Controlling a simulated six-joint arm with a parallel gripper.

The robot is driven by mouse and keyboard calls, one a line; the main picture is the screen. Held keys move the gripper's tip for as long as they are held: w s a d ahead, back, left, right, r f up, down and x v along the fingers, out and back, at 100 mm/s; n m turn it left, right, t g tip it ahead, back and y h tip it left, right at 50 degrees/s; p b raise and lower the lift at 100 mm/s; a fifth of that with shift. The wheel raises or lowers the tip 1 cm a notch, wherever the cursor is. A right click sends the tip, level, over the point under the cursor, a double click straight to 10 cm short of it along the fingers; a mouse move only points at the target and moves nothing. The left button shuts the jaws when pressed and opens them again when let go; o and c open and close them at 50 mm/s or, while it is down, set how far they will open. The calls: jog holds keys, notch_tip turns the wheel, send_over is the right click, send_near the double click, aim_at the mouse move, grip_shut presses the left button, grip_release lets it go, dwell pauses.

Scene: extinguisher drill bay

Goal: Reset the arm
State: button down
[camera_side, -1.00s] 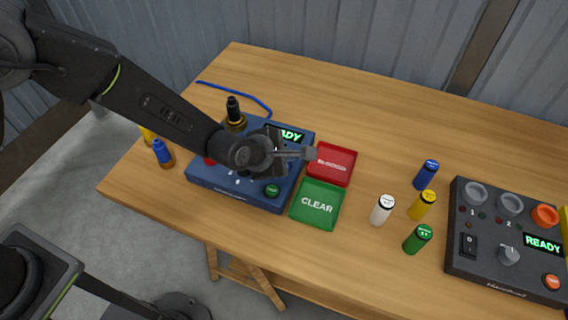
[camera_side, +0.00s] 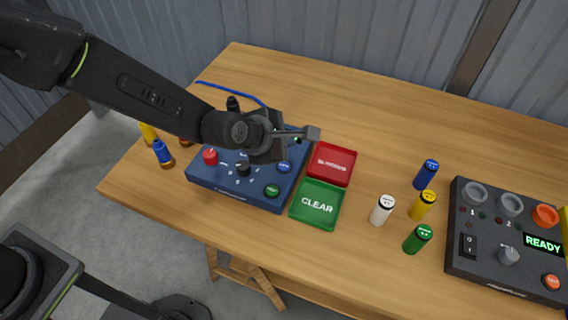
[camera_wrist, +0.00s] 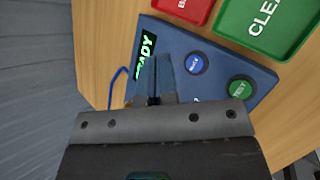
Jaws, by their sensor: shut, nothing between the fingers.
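My gripper (camera_side: 314,133) is shut and empty. It is held in the air above the far right part of the blue control box (camera_side: 215,180). In the wrist view my gripper (camera_wrist: 153,78) has its fingers together in front of the box, partly covering it beside the green READY display (camera_wrist: 146,52). A blue button (camera_wrist: 196,63) and a green TEST button (camera_wrist: 240,88) show to the right of the fingers. In the side view the box also has a red button (camera_side: 210,157) and a black knob (camera_side: 244,169); my wrist hides its display.
A red tray (camera_side: 346,178) and green CLEAR tray (camera_side: 335,218) lie right of the box. Farther right stand white (camera_side: 382,211), blue (camera_side: 426,175), yellow (camera_side: 422,206) and green (camera_side: 417,240) cylinders and a dark panel (camera_side: 462,268). A blue cylinder (camera_side: 162,152) stands left.

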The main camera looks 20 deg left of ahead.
dwell(0.4)
jog(key=s+a+r+m+g, duration=0.1)
jog(key=s+a+r+m, duration=0.3)
jog(key=a+r+m, duration=0.3)
jog(key=s+a+r+m, duration=0.4)
jog(key=a+r+m, duration=0.1)
jog(key=a+r, duration=0.35)
jog(key=s+a+r+m+g+y, duration=0.1)
jog(key=s+a+m+y, duration=0.1)
jog(key=s+a+m, duration=0.3)
jog(key=s+a+r+m+y, duration=0.1)
jog(key=s+a+m, duration=0.4)
jog(key=s, duration=0.7)
jog(key=shift+a+r+g+y, duration=0.4)
jog(key=shift+a, duration=0.75)
